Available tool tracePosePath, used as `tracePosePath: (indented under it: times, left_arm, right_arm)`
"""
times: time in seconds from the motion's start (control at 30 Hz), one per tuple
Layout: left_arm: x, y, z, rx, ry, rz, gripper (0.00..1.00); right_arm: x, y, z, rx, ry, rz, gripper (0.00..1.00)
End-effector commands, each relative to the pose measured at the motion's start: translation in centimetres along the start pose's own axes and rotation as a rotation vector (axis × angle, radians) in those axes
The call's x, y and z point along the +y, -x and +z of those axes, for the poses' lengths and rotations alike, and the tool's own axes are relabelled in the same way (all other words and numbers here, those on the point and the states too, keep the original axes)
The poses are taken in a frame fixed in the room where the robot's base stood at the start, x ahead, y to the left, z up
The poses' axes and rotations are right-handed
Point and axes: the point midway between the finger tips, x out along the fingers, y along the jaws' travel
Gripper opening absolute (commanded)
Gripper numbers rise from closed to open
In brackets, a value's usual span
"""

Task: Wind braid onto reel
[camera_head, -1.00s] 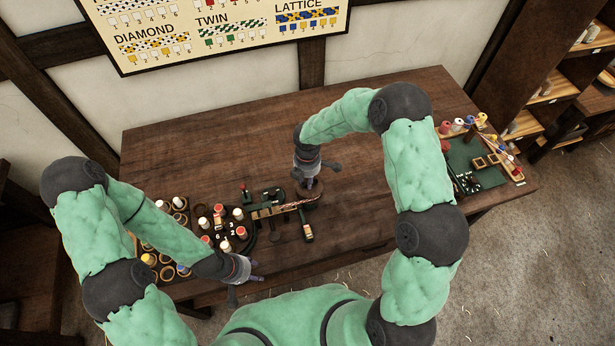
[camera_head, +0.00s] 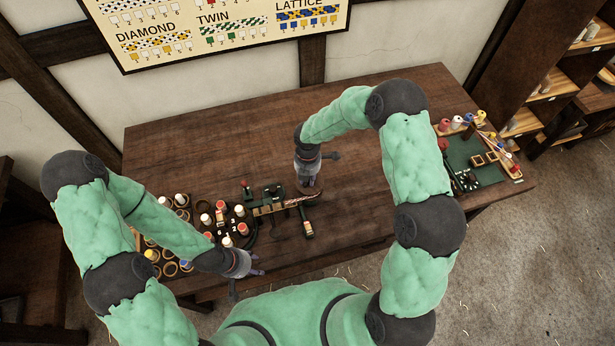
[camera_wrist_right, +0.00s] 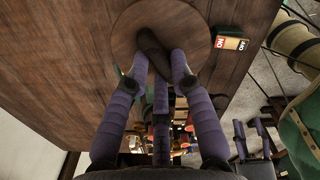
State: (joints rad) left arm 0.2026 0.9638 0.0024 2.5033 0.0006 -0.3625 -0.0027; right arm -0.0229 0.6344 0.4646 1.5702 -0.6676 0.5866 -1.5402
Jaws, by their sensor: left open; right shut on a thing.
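The round wooden reel (camera_wrist_right: 190,25) lies under my right gripper (camera_wrist_right: 160,88) in the right wrist view. A dark crank (camera_wrist_right: 152,50) crosses its top, and the right fingers are shut on it; the exact contact is partly hidden. In the head view my right gripper (camera_head: 308,186) hides most of the reel. The multicoloured braid (camera_head: 298,201) runs from the dark braiding stand (camera_head: 268,197) to the reel's near side. My left gripper (camera_head: 255,272) is open and empty over the table's front edge, apart from the bobbins.
Red and white bobbins (camera_head: 222,218) stand on the stand's left side, with several rings further left. A small labelled block (camera_head: 308,228) is near the reel. A green mat (camera_head: 470,163) with spools lies at the right. The back of the table (camera_head: 220,145) is clear.

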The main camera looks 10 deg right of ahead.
Motion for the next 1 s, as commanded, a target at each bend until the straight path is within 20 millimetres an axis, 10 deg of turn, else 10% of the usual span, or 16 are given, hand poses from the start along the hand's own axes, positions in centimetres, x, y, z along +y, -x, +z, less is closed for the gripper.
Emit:
tracePosePath:
  times: [0.2,0.23,0.3,0.73,1.0]
  left_arm:
    - [0.0,0.0,0.0,0.0,0.0,0.0,0.48]
    - [0.0,0.0,0.0,0.0,0.0,0.0,0.48]
    - [0.0,0.0,0.0,0.0,0.0,0.0,0.48]
    - [0.0,0.0,0.0,0.0,0.0,0.0,0.48]
    - [0.0,0.0,0.0,0.0,0.0,0.0,0.48]
  right_arm:
    - [0.1,0.1,0.1,-0.001,-0.001,0.003,0.0]
    - [0.1,0.1,0.1,-0.001,-0.001,0.003,0.29]
    - [0.1,0.1,0.1,-0.001,-0.001,0.003,0.48]
    - [0.1,0.6,0.1,-0.002,-0.001,0.002,0.48]
    - [0.1,5.1,0.1,-0.003,-0.001,0.005,0.48]
